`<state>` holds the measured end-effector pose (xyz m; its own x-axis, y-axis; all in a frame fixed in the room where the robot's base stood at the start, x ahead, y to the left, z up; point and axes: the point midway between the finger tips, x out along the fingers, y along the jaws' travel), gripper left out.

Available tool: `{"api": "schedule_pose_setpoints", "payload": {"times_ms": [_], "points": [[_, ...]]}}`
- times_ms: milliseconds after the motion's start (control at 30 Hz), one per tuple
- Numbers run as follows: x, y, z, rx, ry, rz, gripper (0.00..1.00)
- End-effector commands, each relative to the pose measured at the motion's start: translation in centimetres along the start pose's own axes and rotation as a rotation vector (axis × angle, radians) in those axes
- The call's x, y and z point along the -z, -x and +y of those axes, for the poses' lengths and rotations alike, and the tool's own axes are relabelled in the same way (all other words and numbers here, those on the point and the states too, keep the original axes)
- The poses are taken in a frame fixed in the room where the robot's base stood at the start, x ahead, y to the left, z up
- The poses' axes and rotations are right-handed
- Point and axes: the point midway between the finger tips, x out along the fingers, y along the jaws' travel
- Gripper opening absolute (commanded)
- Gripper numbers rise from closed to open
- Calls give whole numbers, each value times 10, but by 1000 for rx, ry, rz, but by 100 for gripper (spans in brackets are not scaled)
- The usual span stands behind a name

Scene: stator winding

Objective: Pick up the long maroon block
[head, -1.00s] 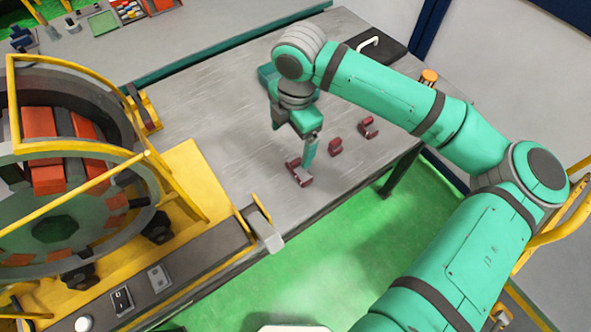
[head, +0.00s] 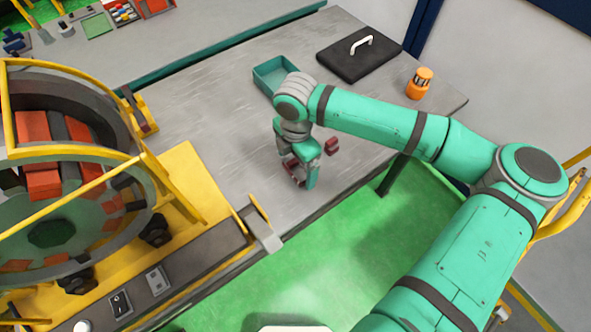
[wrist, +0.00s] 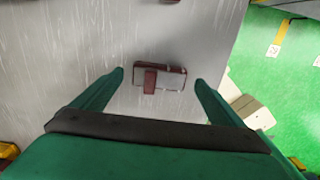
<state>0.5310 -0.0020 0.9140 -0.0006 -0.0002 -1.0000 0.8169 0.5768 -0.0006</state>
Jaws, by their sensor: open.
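The long maroon block (head: 291,166) lies on the grey table near its front edge, largely hidden behind my gripper in the head view. In the wrist view the block (wrist: 176,71) shows maroon with grey faces and a maroon crosspiece, lying crosswise between the two fingertips. My gripper (head: 304,179) points down over it. Its green fingers (wrist: 159,77) are open, one on each side of the block, with a visible gap to each end. The height of the fingertips above the table is hard to tell.
A smaller maroon block (head: 331,146) lies just behind to the right. A teal tray (head: 262,85), a black panel with a white handle (head: 345,62) and an orange cylinder (head: 419,84) stand farther back. The yellow-framed stator machine (head: 180,190) is at left.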

Motion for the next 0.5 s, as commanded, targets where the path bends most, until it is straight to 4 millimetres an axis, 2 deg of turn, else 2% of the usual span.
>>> {"api": "schedule_pose_setpoints", "payload": {"times_ms": [100,333,367,500], "points": [[0,-8,0,0,0,0,92],[0,-10,0,-1,1,0,92],[0,-10,0,-1,1,0,90],[0,-10,0,-1,1,0,56]]}}
